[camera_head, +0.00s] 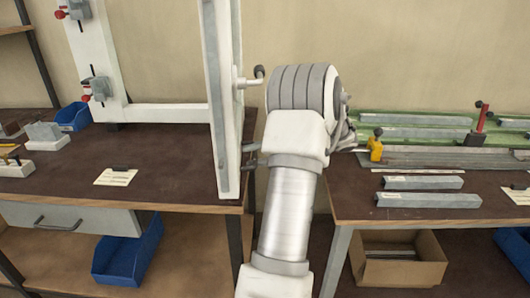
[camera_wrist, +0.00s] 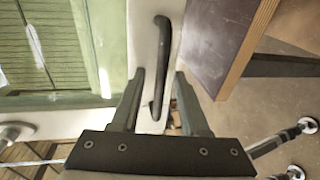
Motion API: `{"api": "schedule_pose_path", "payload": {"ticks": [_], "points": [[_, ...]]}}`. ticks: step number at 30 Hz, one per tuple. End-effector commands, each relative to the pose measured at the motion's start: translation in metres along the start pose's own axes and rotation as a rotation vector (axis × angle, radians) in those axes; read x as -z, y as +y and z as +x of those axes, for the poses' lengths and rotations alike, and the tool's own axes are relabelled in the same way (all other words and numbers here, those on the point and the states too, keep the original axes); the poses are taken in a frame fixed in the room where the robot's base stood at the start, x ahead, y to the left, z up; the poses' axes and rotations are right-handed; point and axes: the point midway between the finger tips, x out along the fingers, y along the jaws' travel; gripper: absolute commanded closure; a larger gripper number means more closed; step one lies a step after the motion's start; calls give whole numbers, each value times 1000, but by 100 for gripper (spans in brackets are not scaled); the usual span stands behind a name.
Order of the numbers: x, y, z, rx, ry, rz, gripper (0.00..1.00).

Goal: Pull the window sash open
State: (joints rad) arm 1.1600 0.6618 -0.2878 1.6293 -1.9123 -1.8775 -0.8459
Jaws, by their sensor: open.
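The white window sash (camera_head: 228,130) stands tall at the table's right side, seen nearly edge-on in the head view. A white frame (camera_head: 165,113) runs left behind it. A lever with a dark grip (camera_head: 258,71) sticks out from its right side. In the wrist view a black bar handle (camera_wrist: 161,50) is on the sash's white stile (camera_wrist: 143,32), beside greenish glass. My gripper (camera_wrist: 162,78) is open. Its fingers lie on either side of the handle's lower part, with visible gaps; contact cannot be told. In the head view my arm and wrist hide much of this area.
The left bench (camera_head: 165,160) holds a label card (camera_head: 116,177) and blocks. The right bench (camera_head: 350,200) carries metal profiles (camera_head: 422,182) and a green clamp bed (camera_head: 400,118). A gap lies between the benches. A bench edge (camera_wrist: 237,60) is close right of the handle.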

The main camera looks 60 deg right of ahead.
Motion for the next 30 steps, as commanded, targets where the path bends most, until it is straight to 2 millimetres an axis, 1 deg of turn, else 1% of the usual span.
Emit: {"api": "schedule_pose_path", "payload": {"ticks": [2,5,8,12,15,24,30], "points": [[0,0,-6,0,-2,1,55],[-1,1,-20,2,-4,0,55],[-1,1,-42,2,-5,1,55],[-1,2,-76,1,-5,-1,55],[0,2,-96,0,-3,0,55],[0,2,-139,-1,-3,1,55],[0,2,-161,-1,-1,0,55]]}}
